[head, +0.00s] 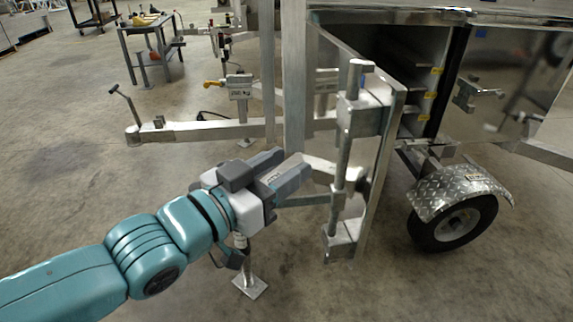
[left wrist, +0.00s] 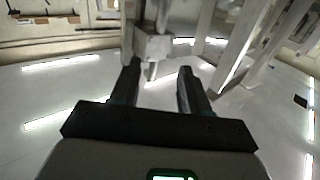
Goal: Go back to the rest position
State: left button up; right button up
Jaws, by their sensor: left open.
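My left gripper (head: 292,168) reaches in from the left in the head view, on a teal arm. Its two grey fingers are apart and nothing shows between them. It is just left of the latch rod (head: 345,150) on the open trailer door (head: 382,150). In the left wrist view the fingers (left wrist: 158,88) are spread, with a metal latch block (left wrist: 153,45) beyond them. I cannot tell whether the fingers touch any metal. My right gripper is not in view.
The aluminium trailer (head: 510,75) stands at the right, with a wheel (head: 452,222) under a diamond-plate fender (head: 460,190). Its tongue (head: 200,131) extends left behind my gripper. A support foot (head: 250,286) stands below my gripper. A work table (head: 150,24) is far back. Open floor (head: 60,190) lies at left.

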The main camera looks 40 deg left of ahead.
pick_arm(q)
jog(key=w+d+f+g+h, duration=0.1)
jog(key=w+d+f+g, duration=0.2)
jog(key=f, duration=0.7)
jog(key=w+d+f+g+h, duration=0.1)
jog(key=w+d+f+g, duration=0.15)
jog(key=f, duration=0.75)
jog(key=w+d+f+g+h, duration=0.15)
jog(key=f+g, duration=0.25)
jog(key=f, duration=0.6)
jog(key=s+d+f+n+g, duration=0.1)
jog(key=s+d+f+g, duration=0.2)
jog(key=s+f, duration=0.35)
jog(key=s+d+f+g, duration=0.3)
jog(key=f, duration=0.6)
jog(key=s+d+f+n+g, duration=0.1)
jog(key=s+d+f+g, duration=0.2)
jog(key=f, duration=0.5)
notch_tip(320, 180, up, 28)
jog(key=p, duration=2.8)
jog(key=shift+s+f+t, duration=0.2)
jog(key=shift+s+t, duration=0.1)
jog(key=shift+t, duration=0.15)
